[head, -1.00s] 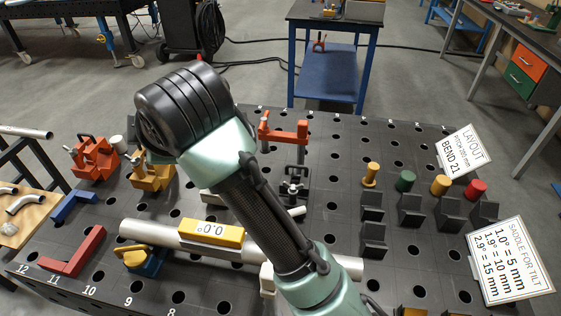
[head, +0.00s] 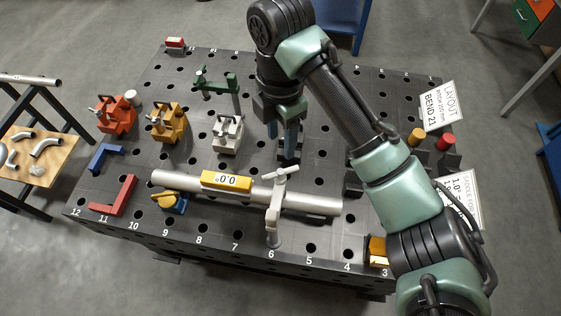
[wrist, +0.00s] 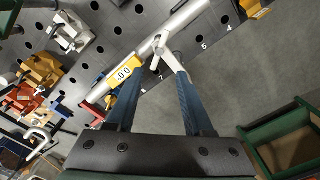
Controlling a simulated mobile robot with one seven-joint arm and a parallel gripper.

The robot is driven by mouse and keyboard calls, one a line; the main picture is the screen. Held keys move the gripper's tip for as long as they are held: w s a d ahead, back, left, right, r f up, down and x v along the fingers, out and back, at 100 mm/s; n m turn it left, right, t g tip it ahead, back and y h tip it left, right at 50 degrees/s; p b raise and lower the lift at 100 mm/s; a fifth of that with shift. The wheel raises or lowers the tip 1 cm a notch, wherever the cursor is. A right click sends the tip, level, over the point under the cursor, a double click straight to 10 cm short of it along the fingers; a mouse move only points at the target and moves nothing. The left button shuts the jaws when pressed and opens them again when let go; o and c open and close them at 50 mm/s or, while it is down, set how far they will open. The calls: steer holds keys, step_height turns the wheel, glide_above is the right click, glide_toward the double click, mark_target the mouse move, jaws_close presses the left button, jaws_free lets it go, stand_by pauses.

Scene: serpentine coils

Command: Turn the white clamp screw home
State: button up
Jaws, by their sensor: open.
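The white clamp (head: 273,215) stands near hole 6, its arm over the silver pipe (head: 315,203). Its white T-shaped screw handle (head: 281,173) sits on top, above the pipe. In the wrist view the white screw handle (wrist: 161,49) shows just beyond the fingertips, near the right finger. My gripper (head: 289,155) points down behind the pipe, a little beyond the handle. In the wrist view my gripper (wrist: 158,78) has its blue fingers apart with nothing held between them. Whether a finger touches the handle I cannot tell.
A yellow level (head: 227,181) reading 0.0° lies on the pipe. White (head: 228,134), yellow (head: 168,122) and red (head: 116,115) clamping blocks stand behind it. A green clamp (head: 216,81) stands farther back. A red angle piece (head: 113,195) lies front left. Signs stand at right.

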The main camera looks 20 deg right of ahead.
mark_target(280, 171)
step_height(280, 171, down, 9)
steer(key=b, duration=0.3)
steer(key=shift+a, duration=0.1)
steer(key=shift+f, duration=1.1)
steer(key=shift+c, duration=0.2)
jaws_close()
